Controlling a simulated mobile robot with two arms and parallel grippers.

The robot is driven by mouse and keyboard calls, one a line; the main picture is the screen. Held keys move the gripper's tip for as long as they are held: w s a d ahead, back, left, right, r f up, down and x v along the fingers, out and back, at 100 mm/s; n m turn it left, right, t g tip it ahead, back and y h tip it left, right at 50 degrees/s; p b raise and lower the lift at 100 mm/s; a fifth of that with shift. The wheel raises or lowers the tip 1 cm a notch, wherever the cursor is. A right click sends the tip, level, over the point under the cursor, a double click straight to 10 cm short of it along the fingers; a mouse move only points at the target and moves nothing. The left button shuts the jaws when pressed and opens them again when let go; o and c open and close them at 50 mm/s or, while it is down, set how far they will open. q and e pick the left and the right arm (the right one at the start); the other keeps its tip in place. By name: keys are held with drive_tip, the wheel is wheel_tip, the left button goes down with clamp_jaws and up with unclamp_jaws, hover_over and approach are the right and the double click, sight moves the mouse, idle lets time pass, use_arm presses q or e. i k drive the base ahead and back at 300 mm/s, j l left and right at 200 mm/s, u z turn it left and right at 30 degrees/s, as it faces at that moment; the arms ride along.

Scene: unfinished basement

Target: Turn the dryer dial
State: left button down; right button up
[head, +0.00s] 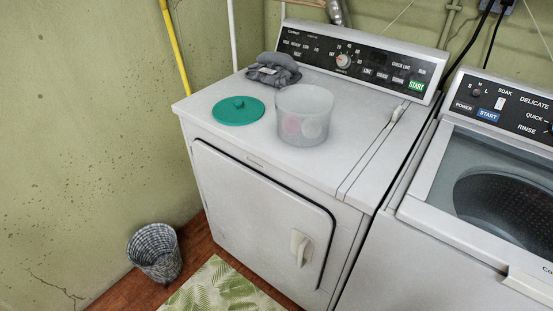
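The white dryer (255,199) stands in the middle of the head view with its front door shut. Its dial (343,61) is a round knob with a light rim and a reddish centre. It sits at the middle of the black control panel (300,44), with numbers around its upper side. The knob's exact pointing is too small to tell. A green START button (416,86) is at the panel's right end. Neither of my grippers shows in this view.
On the dryer top are a translucent tub (304,116) with pale items inside, a teal lid (238,110) and folded grey cloth (274,69). A washer (480,190) stands right. A wicker basket (154,252) and leaf-patterned mat (222,287) are on the floor.

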sight(343, 60)
drive_tip(key=i+j+u, duration=0.1)
drive_tip(key=i+j, duration=0.95)
